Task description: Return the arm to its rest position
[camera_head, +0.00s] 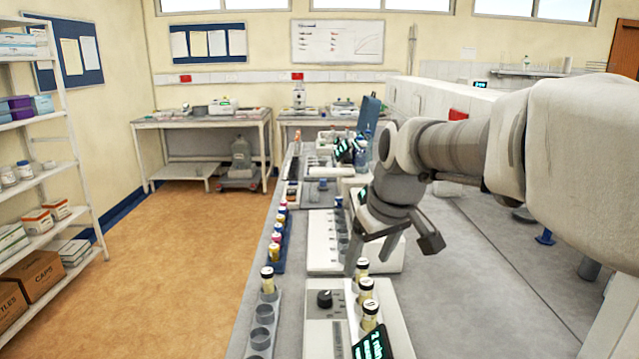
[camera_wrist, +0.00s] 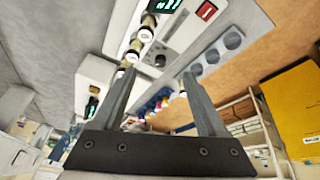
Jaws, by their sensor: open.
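My gripper (camera_head: 393,252) hangs from my raised arm above the bench, its two fingers spread apart. In the wrist view my gripper (camera_wrist: 158,84) is open, with nothing held between the fingers. Some of these vials also show in the wrist view (camera_wrist: 146,31), beyond the fingertips. One finger appears close to the rearmost vial in the head view; I cannot tell the exact gap.
A grey rack (camera_head: 262,338) with one vial (camera_head: 267,280) and empty round holes lies along the bench's left edge. A blue rack (camera_head: 278,254) of capped vials stands behind it. Bare bench (camera_head: 480,300) lies to the right.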

